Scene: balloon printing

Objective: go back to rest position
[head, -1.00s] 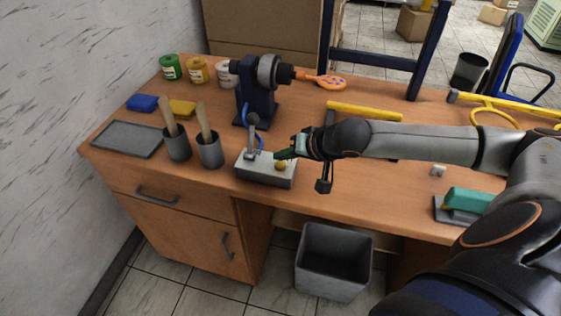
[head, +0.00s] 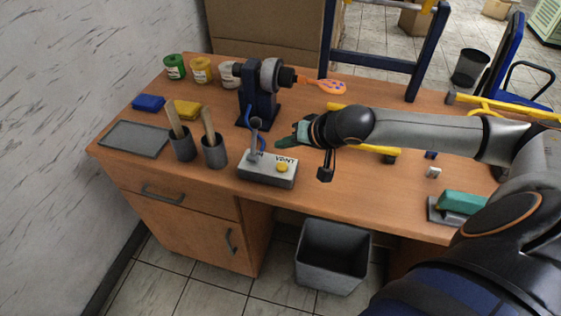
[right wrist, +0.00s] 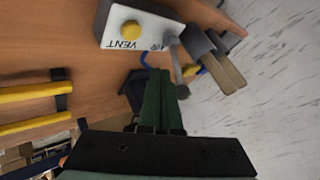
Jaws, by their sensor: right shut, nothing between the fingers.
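My right gripper (head: 284,142) hangs over the table just behind and above the grey control box (head: 268,171). Its green fingers are shut and empty, and they also show in the right wrist view (right wrist: 162,103). The box has a yellow button (head: 282,168) marked VENT and an upright lever with a round knob (head: 256,126). The box also shows in the right wrist view (right wrist: 143,22), apart from the fingers. My left gripper is not in view.
A dark machine (head: 258,95) holds an orange dotted balloon (head: 327,86) behind my gripper. Two dark cups with wooden handles (head: 183,147) (head: 215,152), a grey tray (head: 134,139) and paint pots (head: 201,70) stand left. A bin (head: 333,255) stands below the front edge.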

